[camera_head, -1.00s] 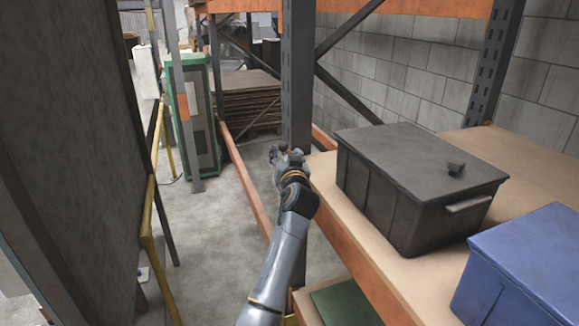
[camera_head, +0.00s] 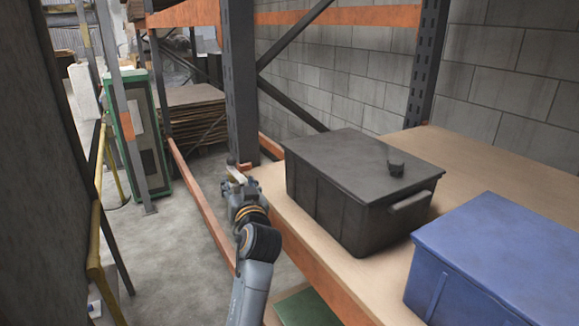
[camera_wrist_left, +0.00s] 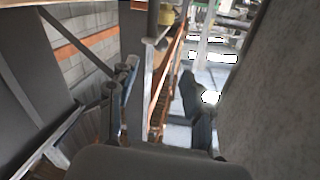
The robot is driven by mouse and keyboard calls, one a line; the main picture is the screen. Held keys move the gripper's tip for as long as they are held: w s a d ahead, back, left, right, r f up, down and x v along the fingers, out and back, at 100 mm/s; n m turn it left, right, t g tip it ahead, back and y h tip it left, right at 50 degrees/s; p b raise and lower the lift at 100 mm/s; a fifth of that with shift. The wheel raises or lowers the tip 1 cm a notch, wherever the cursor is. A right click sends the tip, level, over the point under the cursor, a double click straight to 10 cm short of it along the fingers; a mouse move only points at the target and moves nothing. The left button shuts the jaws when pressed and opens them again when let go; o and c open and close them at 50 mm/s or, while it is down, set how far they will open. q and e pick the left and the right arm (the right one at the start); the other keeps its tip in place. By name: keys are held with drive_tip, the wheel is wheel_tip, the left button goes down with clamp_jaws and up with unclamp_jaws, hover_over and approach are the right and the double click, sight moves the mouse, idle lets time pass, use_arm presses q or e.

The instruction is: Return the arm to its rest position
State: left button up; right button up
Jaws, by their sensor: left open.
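My left arm comes up from the bottom of the head view. Its gripper (camera_head: 238,178) is at the front edge of the wooden shelf, left of the black lidded box and just in front of a dark rack upright. In the left wrist view its two fingers (camera_wrist_left: 158,105) are spread wide apart with nothing between them. My right gripper is in neither view.
A black box (camera_head: 345,215) and a blue box (camera_head: 500,265) stand on the wooden shelf (camera_head: 490,165). A dark upright (camera_head: 240,80) and orange beam (camera_head: 200,205) are close to the arm. A yellow rail (camera_head: 97,235) runs left; the grey floor between is clear.

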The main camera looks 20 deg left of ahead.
use_arm(q)
drive_tip(key=s+d+f+m+g+h, duration=0.25)
drive_tip(key=s+f, duration=0.45)
drive_tip(key=f, duration=0.4)
drive_tip(key=s+d+f+m+g+h, duration=0.1)
drive_tip(key=s+d+f+g+h, duration=0.2)
drive_tip(key=s+f, duration=0.6)
drive_tip(key=s+d+f+m+g+h, duration=0.25)
drive_tip(key=s+d+f, duration=0.25)
drive_tip(key=s, duration=0.5)
drive_tip(key=s+d+f+m+g+h, duration=0.2)
drive_tip(key=s+d+f+h, duration=0.3)
drive_tip(key=s, duration=0.5)
drive_tip(key=s+d+f+g+y+b, duration=0.1)
drive_tip(key=s+f+g+b, duration=0.15)
drive_tip(key=f, duration=2.95)
drive_tip(key=s+a+f+b, duration=0.2)
drive_tip(key=s+f, duration=1.3)
drive_tip(key=s, duration=0.1)
drive_tip(key=shift+s+a+f, duration=0.25)
drive_tip(key=shift+s+a, duration=0.1)
drive_tip(key=shift+a, duration=0.05)
